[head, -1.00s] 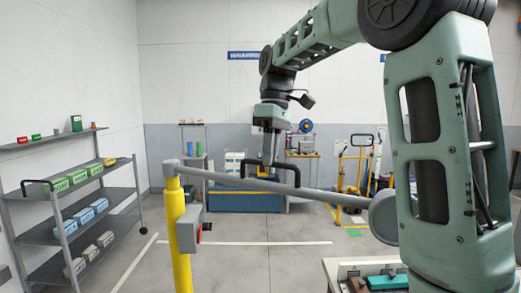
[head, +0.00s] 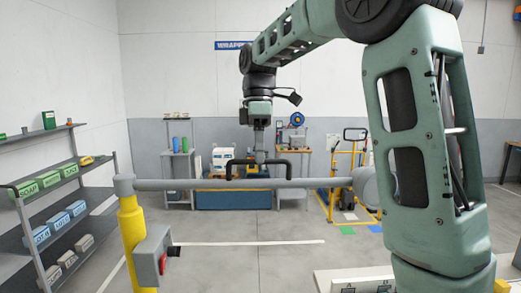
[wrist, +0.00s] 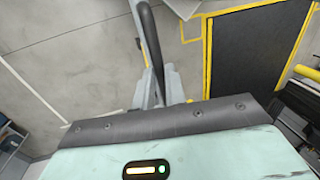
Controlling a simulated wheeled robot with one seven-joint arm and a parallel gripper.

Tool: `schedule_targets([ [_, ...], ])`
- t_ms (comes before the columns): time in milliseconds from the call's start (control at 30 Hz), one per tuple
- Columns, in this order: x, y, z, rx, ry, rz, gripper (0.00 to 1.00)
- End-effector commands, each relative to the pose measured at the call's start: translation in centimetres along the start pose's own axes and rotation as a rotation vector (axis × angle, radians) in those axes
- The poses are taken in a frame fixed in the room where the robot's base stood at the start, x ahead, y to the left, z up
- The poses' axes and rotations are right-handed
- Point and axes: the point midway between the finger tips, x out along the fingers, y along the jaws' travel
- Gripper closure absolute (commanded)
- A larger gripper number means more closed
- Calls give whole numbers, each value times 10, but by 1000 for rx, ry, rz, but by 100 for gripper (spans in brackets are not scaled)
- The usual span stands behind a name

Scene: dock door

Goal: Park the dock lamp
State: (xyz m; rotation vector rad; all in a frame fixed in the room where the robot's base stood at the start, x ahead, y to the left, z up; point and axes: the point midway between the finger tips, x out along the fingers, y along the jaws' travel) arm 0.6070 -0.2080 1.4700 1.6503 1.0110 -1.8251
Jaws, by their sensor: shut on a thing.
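The dock lamp's grey arm (head: 290,184) runs nearly level from the top of a yellow post (head: 130,235) to a round grey lamp head (head: 366,187) at right, partly hidden behind my arm. A black bar handle (head: 286,164) stands on the lamp's arm; it also shows in the wrist view (wrist: 149,45). My gripper (head: 260,157) is shut on the handle's top bar from above. In the wrist view my gripper's grey fingers (wrist: 162,92) are at the handle. A grey box (head: 151,256) with a red and black part is fixed to the post.
A shelf rack (head: 70,210) with labelled bins stands at left. A blue bench (head: 232,200), small shelves and a yellow-framed cart (head: 346,180) are at the back. A pale table top (head: 325,283) is at the lower right. Open floor (head: 235,270) lies right of the post.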

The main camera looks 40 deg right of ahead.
Motion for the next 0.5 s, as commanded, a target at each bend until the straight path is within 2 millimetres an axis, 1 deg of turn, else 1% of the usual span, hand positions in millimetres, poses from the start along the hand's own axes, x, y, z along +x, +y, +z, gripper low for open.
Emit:
schedule_targets([
  [33, -3, 3, -1, -4, 4, 17, 100],
  [300, -4, 4, -1, -3, 5, 22, 100],
  [333, -4, 4, -1, -2, 5, 23, 79],
  [367, -4, 4, -1, -2, 5, 23, 71],
  [400, -4, 4, 0, -2, 5, 22, 66],
  [500, -3, 4, 0, -1, 4, 18, 66],
])
